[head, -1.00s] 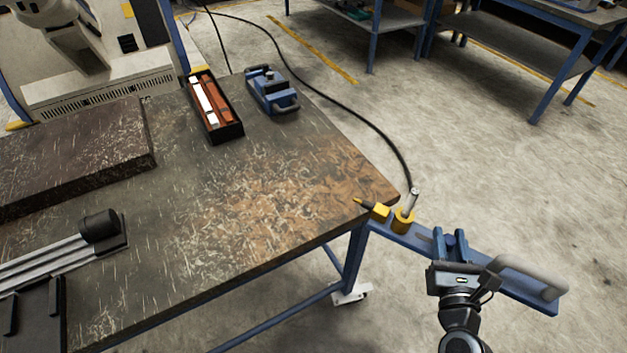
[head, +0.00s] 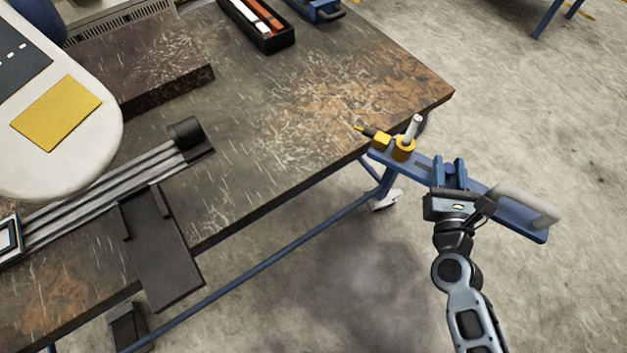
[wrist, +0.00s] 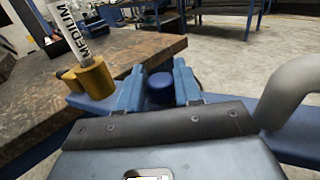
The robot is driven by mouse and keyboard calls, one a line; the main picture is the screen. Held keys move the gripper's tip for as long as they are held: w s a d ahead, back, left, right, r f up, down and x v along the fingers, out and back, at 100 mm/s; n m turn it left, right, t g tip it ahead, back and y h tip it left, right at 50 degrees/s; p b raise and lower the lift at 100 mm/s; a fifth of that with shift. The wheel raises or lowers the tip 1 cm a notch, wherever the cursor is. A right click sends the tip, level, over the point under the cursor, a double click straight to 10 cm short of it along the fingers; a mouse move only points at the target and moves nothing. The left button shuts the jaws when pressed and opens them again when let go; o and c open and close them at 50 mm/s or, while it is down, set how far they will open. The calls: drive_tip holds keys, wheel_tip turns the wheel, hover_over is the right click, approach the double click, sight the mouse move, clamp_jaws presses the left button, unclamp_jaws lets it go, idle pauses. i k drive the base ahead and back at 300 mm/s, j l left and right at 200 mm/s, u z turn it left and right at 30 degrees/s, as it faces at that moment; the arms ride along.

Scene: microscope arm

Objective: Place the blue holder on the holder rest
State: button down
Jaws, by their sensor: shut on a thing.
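The blue holder (head: 520,219) is a long blue bar with a grey curved handle (head: 528,203) at its right end. A yellow collar (head: 403,149) with a white tube marked MEDIUM (wrist: 75,35) and a yellow-and-black nozzle (head: 375,137) sit at its left end. My gripper (head: 449,174) is shut on the bar's middle. In the wrist view its blue fingers stand either side of a round blue knob (wrist: 160,89). The bar's left end is beside the table edge. A dark plate with raised side strips (head: 165,260), possibly the holder rest, lies at the table's front edge.
The worn table (head: 300,130) has a wide bare stretch. A grey rail (head: 110,195) with a black end block runs along its left. An open box with orange and white pieces (head: 262,22) and a blue device (head: 318,8) stand at the back. Open floor lies right.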

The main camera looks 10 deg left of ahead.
sight(167, 269)
drive_tip(key=k+j+z, duration=0.1)
drive_tip(key=k+j, duration=0.15)
drive_tip(key=j, duration=0.25)
drive_tip(key=k+j, duration=0.25)
drive_tip(key=j, duration=0.25)
drive_tip(key=k+j+z, duration=0.15)
drive_tip(key=j, duration=0.35)
drive_tip(key=k+j, duration=0.4)
drive_tip(key=j+z, duration=0.05)
